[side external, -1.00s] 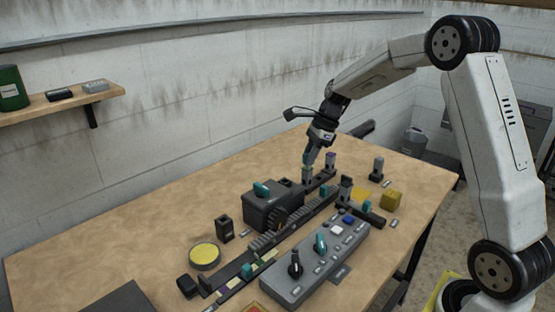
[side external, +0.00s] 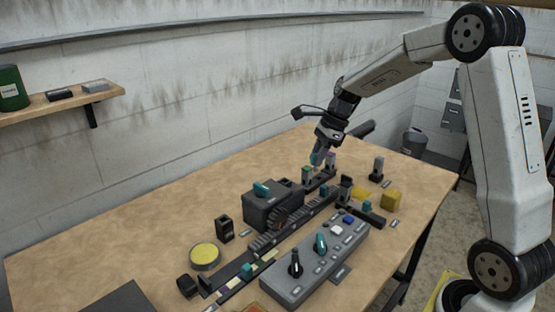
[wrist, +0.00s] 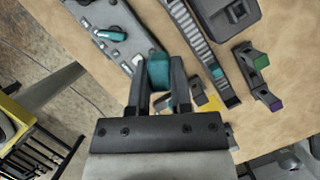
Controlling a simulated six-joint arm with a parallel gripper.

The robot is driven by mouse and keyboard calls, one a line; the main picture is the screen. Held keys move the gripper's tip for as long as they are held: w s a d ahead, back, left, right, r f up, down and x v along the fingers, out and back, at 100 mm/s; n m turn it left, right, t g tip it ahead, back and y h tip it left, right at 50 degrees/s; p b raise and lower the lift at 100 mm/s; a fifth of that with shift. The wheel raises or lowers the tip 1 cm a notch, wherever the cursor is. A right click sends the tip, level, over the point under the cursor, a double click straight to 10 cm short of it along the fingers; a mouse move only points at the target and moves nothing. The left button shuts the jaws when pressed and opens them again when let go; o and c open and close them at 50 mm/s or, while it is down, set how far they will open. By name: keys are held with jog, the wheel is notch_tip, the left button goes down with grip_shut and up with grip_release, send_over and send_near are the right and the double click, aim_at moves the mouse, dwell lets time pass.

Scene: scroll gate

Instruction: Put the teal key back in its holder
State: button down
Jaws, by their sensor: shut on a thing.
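My gripper (side external: 317,160) is shut on the teal key (wrist: 158,70), which shows between the two fingers in the wrist view. In the side view the teal key (side external: 316,157) is small at the fingertips, beside and a little above a low dark rack (side external: 320,181). The rack has a green-topped post (side external: 307,173) and a purple-topped post (side external: 331,161). In the wrist view the green top (wrist: 261,62) and purple top (wrist: 277,104) lie right of my gripper. I cannot tell which place is the teal key's holder.
A grey control panel (side external: 325,262) with teal and black knobs stands in front. A dark box (side external: 270,207) with a teal handle and a toothed rail (side external: 300,219) lie behind it. Left-back table is clear.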

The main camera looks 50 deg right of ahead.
jog(key=shift+w+a, duration=0.1)
jog(key=w+a+f, duration=0.4)
jog(key=w+a, duration=0.4)
jog(key=w, duration=0.1)
send_over(220, 222)
jog(key=d, duration=0.2)
notch_tip(220, 222, down, 5)
jog(key=shift+a+f, duration=0.1)
jog(key=shift+a, duration=0.15)
jog(key=shift+f, duration=0.15)
jog(key=shift+f, duration=1.9)
jog(key=shift+f, duration=1.5)
dwell(0.7)
